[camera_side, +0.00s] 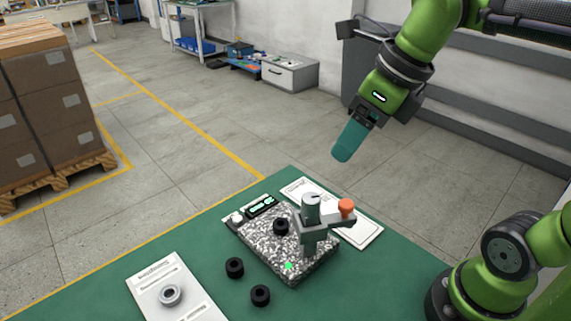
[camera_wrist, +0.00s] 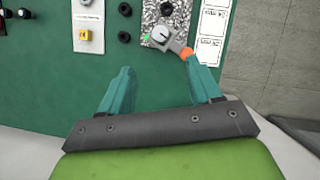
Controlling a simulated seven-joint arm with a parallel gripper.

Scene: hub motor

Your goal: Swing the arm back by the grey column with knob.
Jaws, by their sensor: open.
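A grey column (camera_side: 311,230) with a cylindrical top stands on a speckled plate (camera_side: 258,234). A grey arm reaches right from it to an orange knob (camera_side: 347,206). In the wrist view the grey round top (camera_wrist: 163,36) and the orange knob (camera_wrist: 187,52) lie near the top edge, right of centre. My gripper (camera_side: 343,157) hangs in the air above and beyond the fixture, apart from it. In the wrist view my gripper (camera_wrist: 158,68) has its teal fingers spread, with only green table between them. A black ring (camera_side: 281,227) lies on the plate, left of the column.
Two black rings (camera_side: 234,267) (camera_side: 260,295) lie on the green table (camera_side: 205,250). A white card with a grey ring (camera_side: 171,295) is at front left. A white printed sheet (camera_side: 367,233) lies right of the plate. The air around my gripper is clear.

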